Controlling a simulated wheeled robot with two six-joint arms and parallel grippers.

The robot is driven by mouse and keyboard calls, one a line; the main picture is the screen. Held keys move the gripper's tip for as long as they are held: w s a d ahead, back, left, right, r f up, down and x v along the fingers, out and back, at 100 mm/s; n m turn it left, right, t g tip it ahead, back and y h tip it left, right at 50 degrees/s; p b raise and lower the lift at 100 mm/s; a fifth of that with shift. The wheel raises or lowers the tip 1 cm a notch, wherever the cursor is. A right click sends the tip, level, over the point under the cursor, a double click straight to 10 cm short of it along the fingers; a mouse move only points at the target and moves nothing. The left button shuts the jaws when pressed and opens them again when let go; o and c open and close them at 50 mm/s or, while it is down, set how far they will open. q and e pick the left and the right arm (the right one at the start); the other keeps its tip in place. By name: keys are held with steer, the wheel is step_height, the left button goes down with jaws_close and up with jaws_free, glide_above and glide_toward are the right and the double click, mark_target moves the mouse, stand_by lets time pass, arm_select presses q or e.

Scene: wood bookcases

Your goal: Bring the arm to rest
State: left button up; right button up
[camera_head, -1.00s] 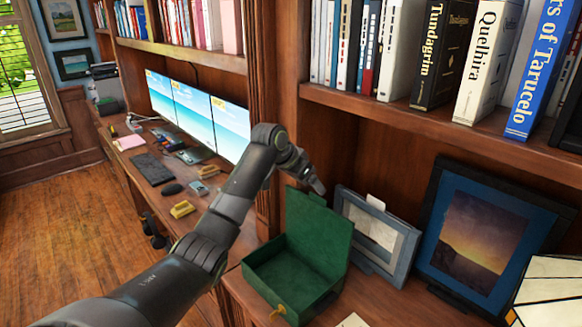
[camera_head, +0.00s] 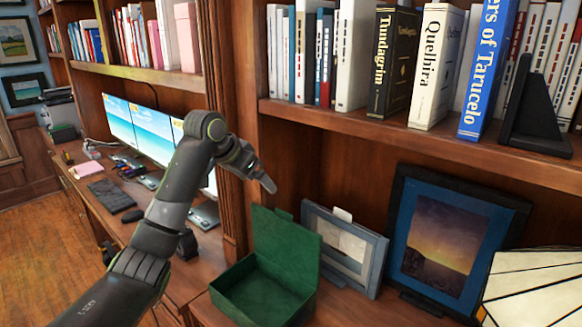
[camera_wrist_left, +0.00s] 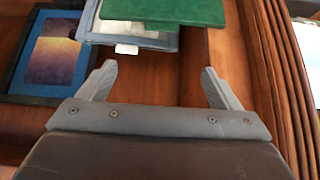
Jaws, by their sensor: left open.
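My left arm (camera_head: 165,210) comes in from the lower left in the head view. It reaches up, bends at the elbow and points down to the right. My left gripper (camera_head: 268,186) hangs in the air above and behind the open green box (camera_head: 262,296), near the bookcase back. In the left wrist view its two fingers (camera_wrist_left: 160,90) stand wide apart with nothing between them. The green box's lid (camera_wrist_left: 165,10) shows at the top of that view. My right gripper is not in view.
Beside the box stand a grey picture frame (camera_head: 345,247) and a dark-framed sunset picture (camera_head: 440,240). A lamp shade (camera_head: 530,290) is at the lower right. Above runs a shelf (camera_head: 400,130) with books. A desk with monitors (camera_head: 150,130) is at the left.

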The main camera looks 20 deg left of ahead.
arm_select(q)
steer(key=shift+f, duration=0.1)
steer(key=s+f+g+y, duration=0.1)
steer(key=s+f, duration=0.4)
steer(key=f, duration=0.4)
steer(key=s+d+f+n, duration=0.1)
steer(key=s+f, duration=0.5)
steer(key=f, duration=0.2)
steer(key=s+f+g+y, duration=0.1)
steer(key=s+f, duration=0.4)
steer(key=f, duration=0.4)
steer(key=s+f+n+g+y, duration=0.1)
steer(key=s+f+n, duration=0.15)
steer(key=s, duration=1.25)
steer(key=s+f+n+y, duration=0.2)
steer(key=s+f, duration=0.2)
steer(key=s, duration=1)
step_height(320, 180, down, 26)
steer(key=a+g, duration=0.1)
steer(key=a, duration=0.1)
steer(key=s+d+f+g+h, duration=0.1)
steer(key=s+f, duration=1.3)
steer(key=s, duration=0.1)
steer(key=shift+f+g, duration=0.25)
steer(key=shift+g, duration=0.05)
